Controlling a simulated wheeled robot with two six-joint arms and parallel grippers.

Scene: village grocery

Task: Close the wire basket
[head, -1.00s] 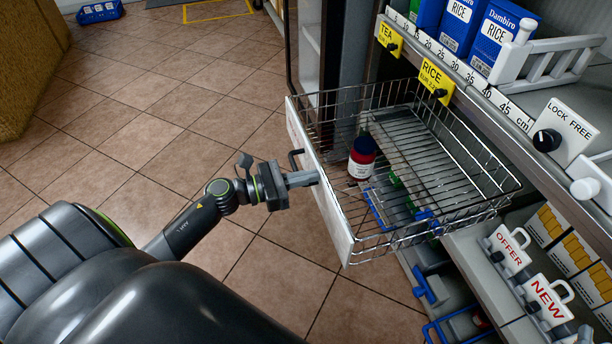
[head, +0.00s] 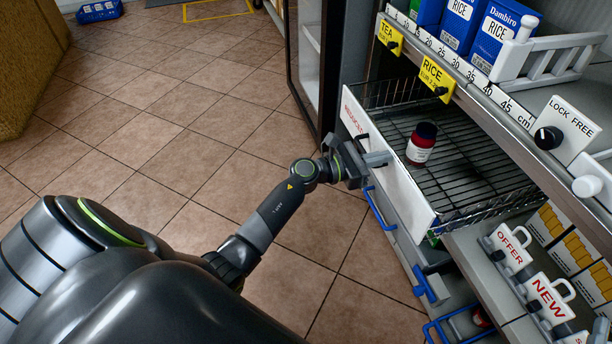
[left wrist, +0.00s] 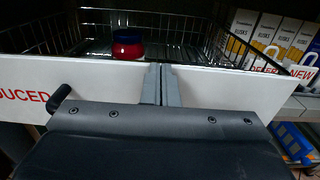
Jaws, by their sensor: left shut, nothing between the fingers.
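The wire basket (head: 470,178) is a pull-out basket on the shelf unit, with a white front panel (head: 398,180) carrying red lettering. My right gripper is not in view.
A shelf ledge with yellow RICE (head: 436,78) and TEA tags overhangs the basket. A dark door frame (head: 308,75) stands behind.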

